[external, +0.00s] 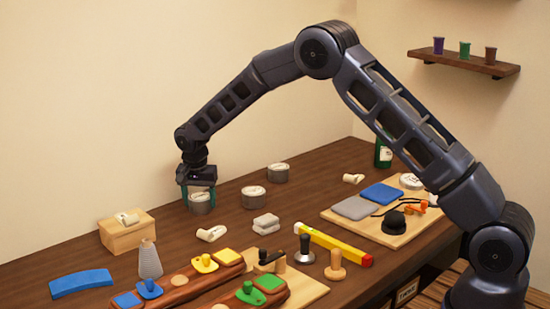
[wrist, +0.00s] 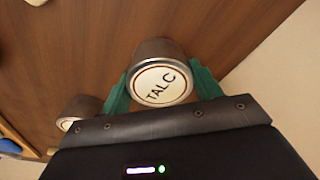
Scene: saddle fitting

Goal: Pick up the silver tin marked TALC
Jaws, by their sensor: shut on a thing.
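The silver tin marked TALC (wrist: 161,84) is between my gripper's green fingers in the wrist view, its white lid and lettering facing the camera. My gripper (wrist: 160,88) is shut on it, with one finger on each side. In the external view my gripper (external: 199,192) points down at the back left of the table, around the tin (external: 201,207). The tin is upright there, at or very near the tabletop; I cannot tell whether it touches the wood. Its label is not readable in the external view.
A wooden box (external: 127,236) is at left. A yellow level (external: 333,244) and a board (external: 345,221) with pads are at right.

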